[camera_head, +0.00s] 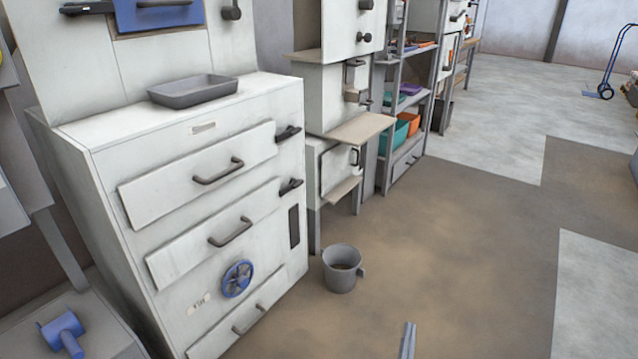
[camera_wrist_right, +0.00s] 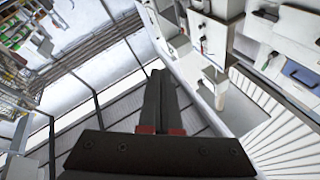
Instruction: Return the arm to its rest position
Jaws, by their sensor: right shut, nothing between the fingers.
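My right gripper (camera_head: 408,340) shows only as a thin grey tip at the bottom edge of the head view, to the right of the mug-shaped bucket and apart from everything. In the right wrist view its two dark fingers (camera_wrist_right: 160,100) lie together with red pads at their base, and nothing is between them. My left gripper is not in the head view. The rest of the right arm is out of the head view.
A white drawer cabinet (camera_head: 105,160) with a grey tray (camera_head: 192,90) on top stands at the left. A grey bucket (camera_head: 342,268) stands on the floor beside it. Shelves with bins (camera_head: 408,125) are farther back. The brown floor (camera_head: 470,240) at the right is clear.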

